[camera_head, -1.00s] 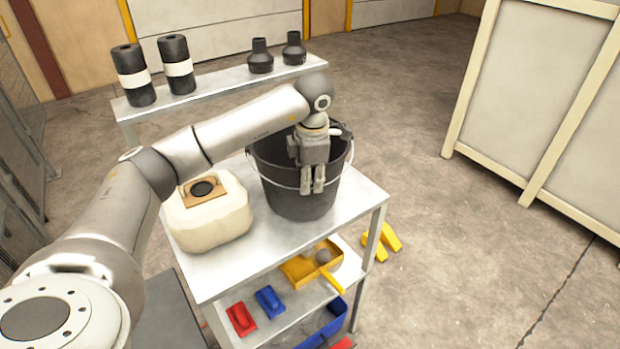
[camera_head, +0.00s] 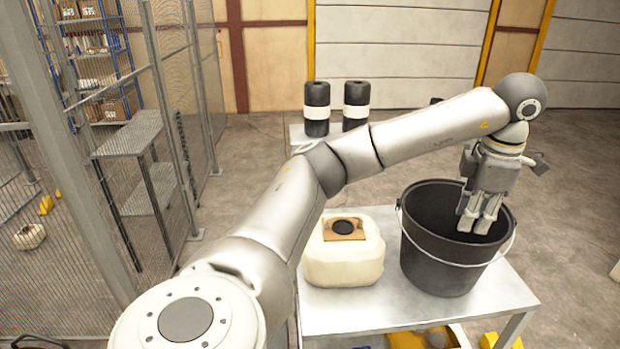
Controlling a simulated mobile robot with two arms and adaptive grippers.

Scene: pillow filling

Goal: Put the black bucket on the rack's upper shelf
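The black bucket (camera_head: 440,258) stands upright on the metal rack's upper shelf (camera_head: 375,312), right of a cream canister. Its thin wire handle hangs down across its front. My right gripper is out of view.
The cream canister (camera_head: 343,262) with a brown top piece stands beside the bucket. Two black rolls with white bands (camera_head: 317,115) stand on a shelf behind. A wire mesh fence (camera_head: 130,130) is on the left. A yellow item (camera_head: 420,340) shows below the shelf.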

